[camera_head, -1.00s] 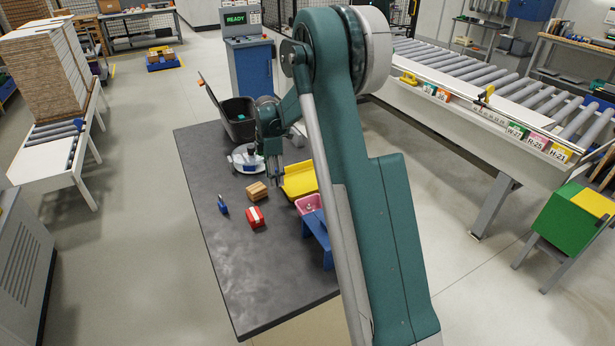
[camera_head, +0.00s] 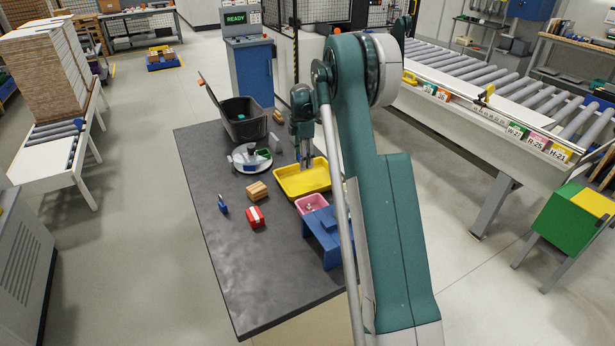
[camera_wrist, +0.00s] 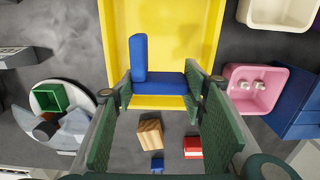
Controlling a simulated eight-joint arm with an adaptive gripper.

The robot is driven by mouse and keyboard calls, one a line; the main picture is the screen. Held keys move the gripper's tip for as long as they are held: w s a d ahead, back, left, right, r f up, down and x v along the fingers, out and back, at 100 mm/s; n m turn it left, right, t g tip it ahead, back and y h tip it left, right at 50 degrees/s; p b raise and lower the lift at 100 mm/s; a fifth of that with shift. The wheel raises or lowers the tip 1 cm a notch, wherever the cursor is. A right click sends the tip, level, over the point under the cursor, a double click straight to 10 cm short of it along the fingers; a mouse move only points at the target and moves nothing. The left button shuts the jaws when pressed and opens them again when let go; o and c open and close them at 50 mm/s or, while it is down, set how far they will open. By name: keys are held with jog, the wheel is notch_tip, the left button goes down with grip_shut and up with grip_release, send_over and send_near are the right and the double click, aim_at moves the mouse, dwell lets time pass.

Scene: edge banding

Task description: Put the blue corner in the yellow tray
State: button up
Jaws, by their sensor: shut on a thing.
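The blue corner (camera_wrist: 150,83) is an L-shaped piece held between the green pads of my gripper (camera_wrist: 158,98) in the wrist view. My gripper is shut on it, with one arm of the L sticking up in the picture. The yellow tray (camera_wrist: 206,30) lies beyond the piece in that view and looks empty. In the head view my gripper (camera_head: 305,164) hangs over the yellow tray (camera_head: 318,184). The held piece is too small to make out there. How high it is above the tray I cannot tell.
A pink bin (camera_head: 311,203) and a blue stand (camera_head: 327,232) are in front of the tray. Wooden blocks (camera_head: 257,190), a red-and-white box (camera_head: 255,216), a small blue item (camera_head: 223,205), a round white plate (camera_head: 262,165) and a dark bin (camera_head: 245,127) are on the dark table (camera_head: 222,265).

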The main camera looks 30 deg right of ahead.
jog(key=shift+f, duration=0.1)
send_over(303, 183)
jog(key=shift+a+f, duration=0.15)
jog(key=shift+f, duration=2.85)
jog(key=shift+f+b, duration=0.4)
jog(key=shift+f, duration=1.5)
jog(key=shift+f, duration=0.15)
jog(key=o, duration=0.7)
notch_tip(303, 183, up, 12)
jog(key=shift+r+p, duration=0.15)
jog(key=shift+p, duration=0.3)
